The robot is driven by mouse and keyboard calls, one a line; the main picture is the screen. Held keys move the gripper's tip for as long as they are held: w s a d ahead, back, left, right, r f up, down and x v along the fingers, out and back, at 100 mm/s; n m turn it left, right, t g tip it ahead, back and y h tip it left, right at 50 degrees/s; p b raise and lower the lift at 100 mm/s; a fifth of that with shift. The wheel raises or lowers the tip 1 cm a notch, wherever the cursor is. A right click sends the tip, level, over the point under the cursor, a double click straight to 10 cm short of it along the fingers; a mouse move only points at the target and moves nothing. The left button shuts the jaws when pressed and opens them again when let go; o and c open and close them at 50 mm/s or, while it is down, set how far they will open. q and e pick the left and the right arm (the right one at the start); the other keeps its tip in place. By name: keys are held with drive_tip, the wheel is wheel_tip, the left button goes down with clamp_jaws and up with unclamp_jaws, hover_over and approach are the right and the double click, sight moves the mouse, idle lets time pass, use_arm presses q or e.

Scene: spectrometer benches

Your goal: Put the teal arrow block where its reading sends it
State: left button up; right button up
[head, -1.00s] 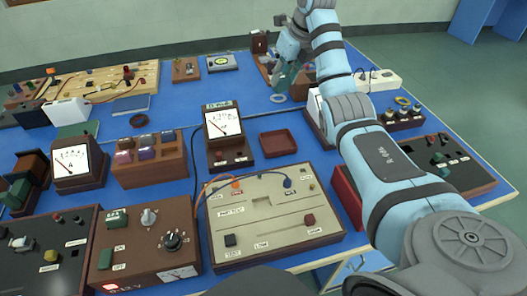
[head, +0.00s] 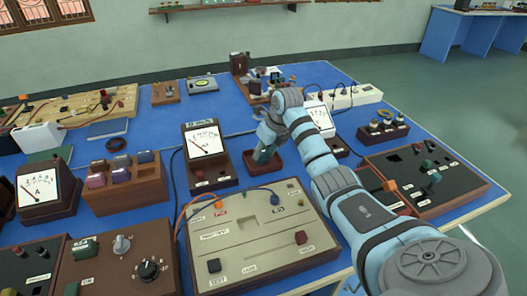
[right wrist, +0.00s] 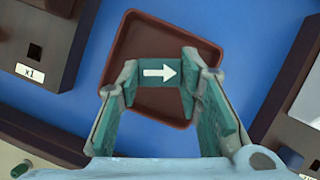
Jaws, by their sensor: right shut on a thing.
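The teal arrow block (right wrist: 158,72) is held between the fingers of my right gripper (right wrist: 158,82), with its white arrow pointing right in the right wrist view. Below it is a shallow red-brown tray (right wrist: 132,32). In the head view my right gripper (head: 263,158) is over the same tray (head: 272,175), and its fingers hide the block there. I cannot tell whether the block touches the tray floor. A beige test panel (head: 250,245) with a dark and a red button stands in front of the tray. My left gripper is out of view.
A brown-based meter (head: 205,150) stands left of the tray, and another meter (head: 322,118) stands behind the right arm. A brown rack of coloured blocks (head: 122,185) is further left. A dark control box (head: 425,180) is at right. Blue bench shows between them.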

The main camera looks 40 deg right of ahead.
drive_tip(key=o, duration=1.1)
drive_tip(key=p+v, duration=0.2)
drive_tip(key=v, duration=1)
drive_tip(key=shift+a+r, duration=0.1)
drive_tip(key=shift+r, duration=0.05)
